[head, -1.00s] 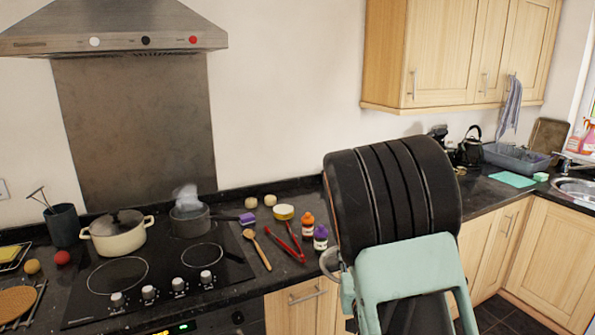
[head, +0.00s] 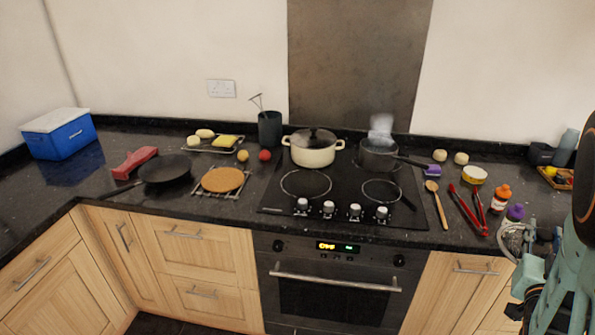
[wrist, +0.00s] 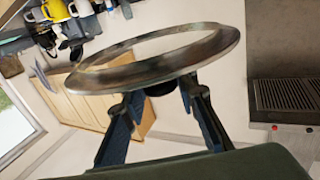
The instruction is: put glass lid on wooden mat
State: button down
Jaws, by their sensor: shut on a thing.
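The glass lid (wrist: 158,72) is a round disc with a metallic rim, seen tilted in the wrist view. My gripper (wrist: 161,92) is shut on it, with the two fingers meeting its underside near the middle. In the head view the lid (head: 512,238) shows partly at the right, by the counter's front edge, with my arm beside it. The wooden mat (head: 223,180) is a round brown disc lying on a wire rack on the counter, left of the hob. Nothing lies on the mat. My gripper is far to the right of it.
A black frying pan (head: 165,169) lies just left of the mat. A cream pot (head: 313,152) and a steaming saucepan (head: 379,157) stand on the hob (head: 335,207). Red tongs (head: 467,212), a wooden spoon (head: 437,203) and bottles (head: 499,197) lie or stand at the right.

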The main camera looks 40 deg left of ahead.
aim_at(217, 187)
jog(key=j+u, duration=0.1)
jog(key=j, duration=1.6)
jog(key=i+j+u, duration=0.15)
jog(key=j, duration=1.6)
jog(key=u, duration=0.05)
